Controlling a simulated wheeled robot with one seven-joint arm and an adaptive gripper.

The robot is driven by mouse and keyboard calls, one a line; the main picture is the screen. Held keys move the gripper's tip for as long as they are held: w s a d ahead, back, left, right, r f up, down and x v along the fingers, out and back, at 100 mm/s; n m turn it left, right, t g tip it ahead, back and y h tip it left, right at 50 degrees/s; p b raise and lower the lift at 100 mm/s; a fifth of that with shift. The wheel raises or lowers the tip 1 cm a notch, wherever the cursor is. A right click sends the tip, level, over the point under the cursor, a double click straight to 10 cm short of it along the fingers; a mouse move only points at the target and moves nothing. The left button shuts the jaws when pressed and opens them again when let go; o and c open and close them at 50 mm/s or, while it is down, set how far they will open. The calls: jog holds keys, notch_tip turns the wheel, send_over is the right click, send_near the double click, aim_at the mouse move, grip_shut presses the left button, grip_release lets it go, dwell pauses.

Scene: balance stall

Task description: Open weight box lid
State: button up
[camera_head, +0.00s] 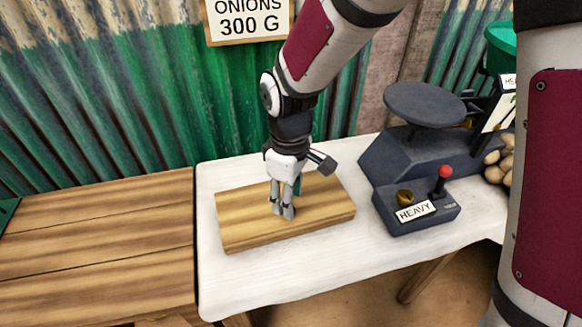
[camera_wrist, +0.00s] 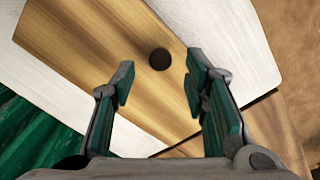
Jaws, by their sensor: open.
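The weight box (camera_head: 325,203) is a flat wooden box on the white table, seen closed from above. Its wooden lid also shows in the wrist view (camera_wrist: 95,40), with a dark round knob (camera_wrist: 160,59) on it. My gripper (camera_head: 283,211) points down over the middle of the lid. In the wrist view my gripper (camera_wrist: 160,85) is open, with its green-padded fingers apart and nothing between them. The knob appears just beyond the fingertips, between their lines. I cannot tell the height of the fingertips above the lid. In the head view my gripper hides the knob.
A dark scale (camera_head: 425,105) with a round pan stands at the back right of the white table (camera_head: 240,285). Before it is a control box (camera_head: 440,217) labelled HEAVY, with a red-topped lever. A wooden table (camera_head: 95,245) adjoins at the left. A corrugated wall stands behind.

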jog(key=shift+f, duration=1.5)
grip_shut()
